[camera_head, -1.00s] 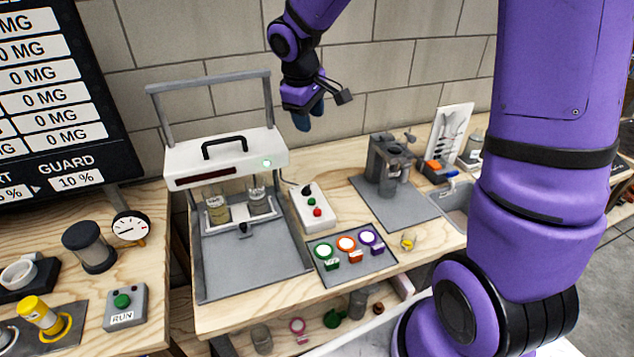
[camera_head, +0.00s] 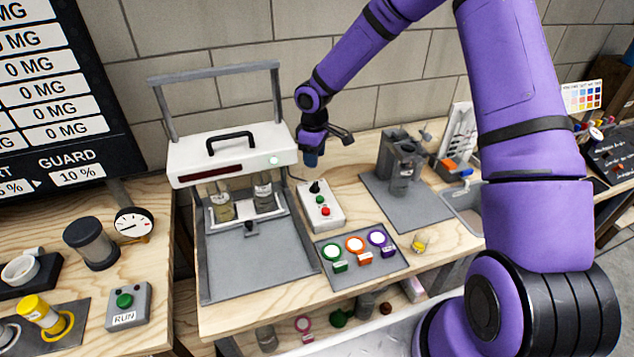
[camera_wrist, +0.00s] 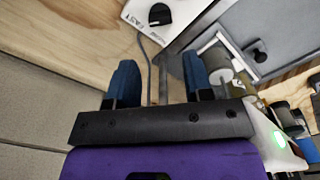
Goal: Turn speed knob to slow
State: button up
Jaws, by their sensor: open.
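The speed knob (camera_head: 314,187) is a black knob at the far end of a small white control box (camera_head: 334,216) on the wooden bench. The box also carries a green and a red button. In the wrist view the knob (camera_wrist: 160,14) shows at the top on the white box, near the word FAST. My gripper (camera_head: 311,158) hangs above and just behind the box, apart from the knob. In the wrist view its blue fingers (camera_wrist: 158,78) are spread, with nothing held between them; a cable and bare wood show beyond the gap.
A white shaker machine (camera_head: 228,150) with a raised frame and jars stands just left of the box. A grey mat (camera_head: 345,279) with green, orange and purple ringed discs lies in front. A grey fixture (camera_head: 400,160) stands to the right. The wall is close behind.

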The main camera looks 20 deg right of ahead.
aim_at(314, 184)
notch_tip(314, 184, down, 11)
jog(key=shift+r, duration=0.2)
dwell(0.3)
jog(key=c, duration=0.7)
jog(key=shift+o, duration=0.2)
